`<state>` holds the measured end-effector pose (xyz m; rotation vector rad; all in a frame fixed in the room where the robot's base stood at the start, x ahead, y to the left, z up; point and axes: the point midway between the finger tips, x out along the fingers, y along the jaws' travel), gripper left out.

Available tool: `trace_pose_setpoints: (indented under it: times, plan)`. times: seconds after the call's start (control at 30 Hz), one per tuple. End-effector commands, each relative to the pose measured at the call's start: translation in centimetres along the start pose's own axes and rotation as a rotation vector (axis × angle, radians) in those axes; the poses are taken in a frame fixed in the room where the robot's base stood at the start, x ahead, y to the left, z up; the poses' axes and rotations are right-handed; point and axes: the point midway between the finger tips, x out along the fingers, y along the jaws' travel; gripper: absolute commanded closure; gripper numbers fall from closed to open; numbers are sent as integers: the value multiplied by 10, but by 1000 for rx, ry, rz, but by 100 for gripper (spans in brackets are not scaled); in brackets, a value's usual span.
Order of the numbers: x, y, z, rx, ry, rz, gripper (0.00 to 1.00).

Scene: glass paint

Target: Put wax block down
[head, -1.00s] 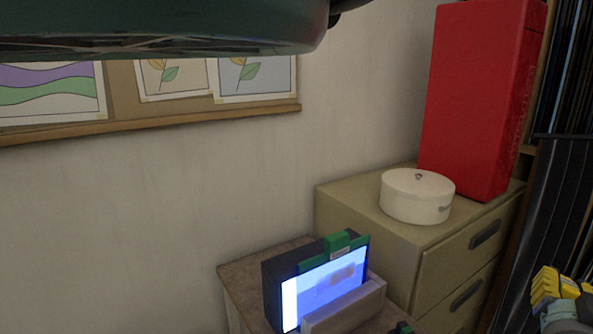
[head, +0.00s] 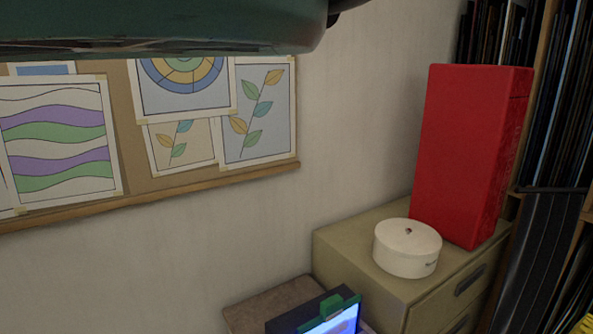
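No wax block can be made out for certain. A tall red block-like box (head: 468,155) stands upright on the beige drawer cabinet; I cannot tell whether it is wax. My gripper is not clearly seen. A small yellow piece (head: 586,326) shows at the bottom right corner, cut off by the edge. It may be part of my gripper, but its fingers and anything held are hidden.
A round white lidded tin (head: 407,250) sits beside the red box on the drawer cabinet (head: 345,252). Lower left, a small brown-topped table (head: 268,303) bears a lit screen (head: 338,322). Pictures hang on a pinboard (head: 133,140). A rack (head: 545,100) stands at right.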

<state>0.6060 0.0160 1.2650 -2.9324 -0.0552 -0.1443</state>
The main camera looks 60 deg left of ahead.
Motion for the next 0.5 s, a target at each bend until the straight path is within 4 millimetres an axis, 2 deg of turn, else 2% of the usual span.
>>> trace_pose_setpoints:
  times: [0.03, 0.5]
  plan:
    - [2, -8, -23, 1, -2, -7, 100]
    - [5, -27, -111, 6, -6, -6, 100]
